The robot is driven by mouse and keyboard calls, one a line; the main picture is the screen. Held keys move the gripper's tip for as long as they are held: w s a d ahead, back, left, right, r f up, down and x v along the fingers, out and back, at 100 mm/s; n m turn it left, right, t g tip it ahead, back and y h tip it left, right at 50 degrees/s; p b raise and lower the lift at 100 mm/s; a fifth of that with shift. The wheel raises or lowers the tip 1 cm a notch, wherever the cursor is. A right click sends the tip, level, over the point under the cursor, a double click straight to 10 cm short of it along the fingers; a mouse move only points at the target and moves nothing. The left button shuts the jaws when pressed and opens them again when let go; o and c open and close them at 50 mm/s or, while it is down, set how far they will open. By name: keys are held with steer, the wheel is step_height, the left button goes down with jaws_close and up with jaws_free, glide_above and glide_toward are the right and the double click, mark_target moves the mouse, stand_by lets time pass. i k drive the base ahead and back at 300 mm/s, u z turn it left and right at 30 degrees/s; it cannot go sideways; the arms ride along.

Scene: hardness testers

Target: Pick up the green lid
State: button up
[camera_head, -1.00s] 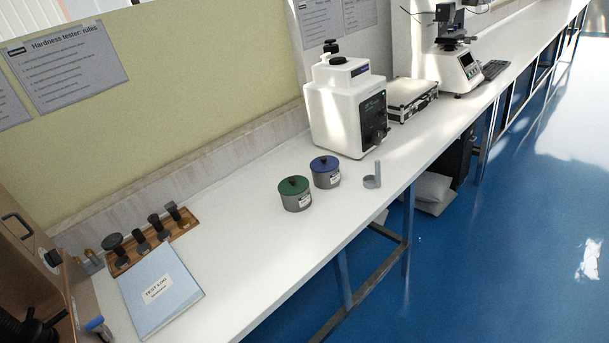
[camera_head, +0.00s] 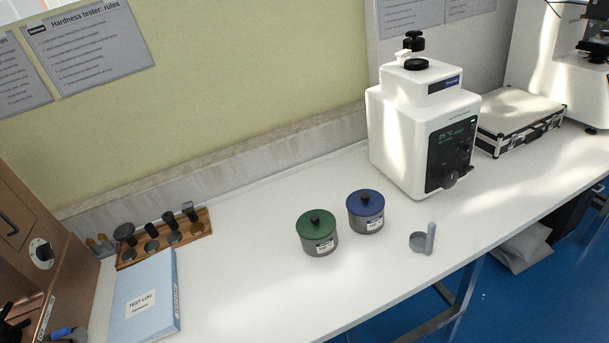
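The green lid (camera_head: 315,221) with a dark knob sits on a grey round pot (camera_head: 320,246) with a white label. The pot stands on the white bench, near the middle of the view. Just right of it and a little farther back is a similar grey pot with a blue lid (camera_head: 365,201). The two pots stand close together. My gripper does not show in this view.
Right of the pots stands a small grey cup with an upright handle (camera_head: 421,242). Behind are a white machine (camera_head: 424,130) and a silver case (camera_head: 519,117). At left are a blue test log (camera_head: 146,292), a wooden rack (camera_head: 140,256) and a brown device (camera_head: 35,240). Bench around the pots is clear.

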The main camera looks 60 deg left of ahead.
mark_target(314, 223)
steer(key=u, duration=0.4)
steer(key=i, duration=1.25)
steer(key=u, duration=0.4)
